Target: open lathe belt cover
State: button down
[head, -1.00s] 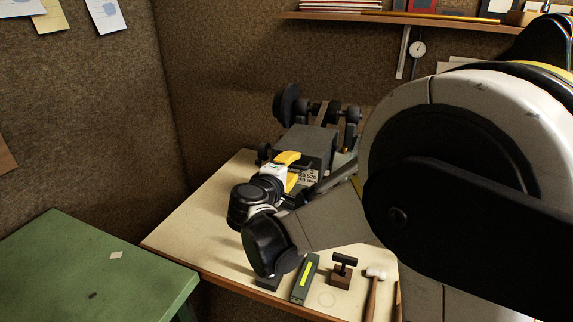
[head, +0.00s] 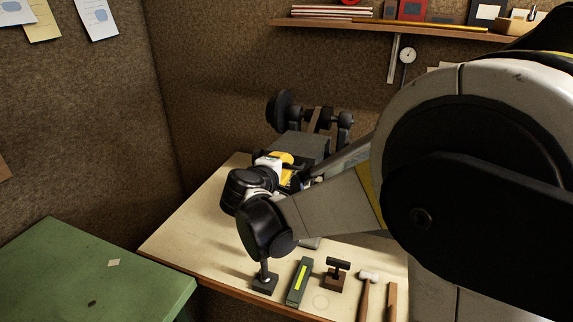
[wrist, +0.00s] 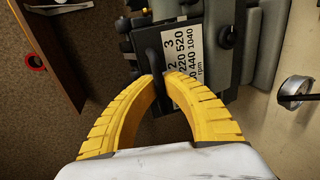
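The lathe belt cover (head: 305,145) is a dark grey box on the small lathe at the back of the bench. In the wrist view the cover's rpm label (wrist: 188,55), white with dark numbers, faces my gripper. A black bar handle (wrist: 153,48) stands in front of the label. My gripper (wrist: 163,79) has its two yellow fingers curved inward, with the handle's lower end between the close tips; they appear shut on it. In the head view my gripper (head: 285,160) is at the cover's front, and my wrist hides the label and contact. The cover looks down.
The lathe's black pulleys (head: 315,118) stand behind the cover. A small stand (head: 264,281), a green-striped block (head: 299,283), a brown block tool (head: 336,275) and a mallet (head: 367,290) lie along the bench front. A green table (head: 90,270) is at left. A shelf (head: 400,27) runs above.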

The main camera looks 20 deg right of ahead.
jog(key=w+d+r+g+y+p, duration=0.3)
jog(key=w+r+g+p, duration=0.1)
jog(key=r+p, duration=0.5)
jog(key=w+d+r+g+y+p, duration=0.3)
jog(key=w+r+g+p, duration=0.1)
jog(key=r+p, duration=0.5)
jog(key=shift+w+d+r, duration=0.35)
jog(key=shift+w+d, duration=0.05)
jog(key=shift+w, duration=0.3)
jog(key=c, duration=1.5)
grip_release()
jog(key=v, duration=1.2)
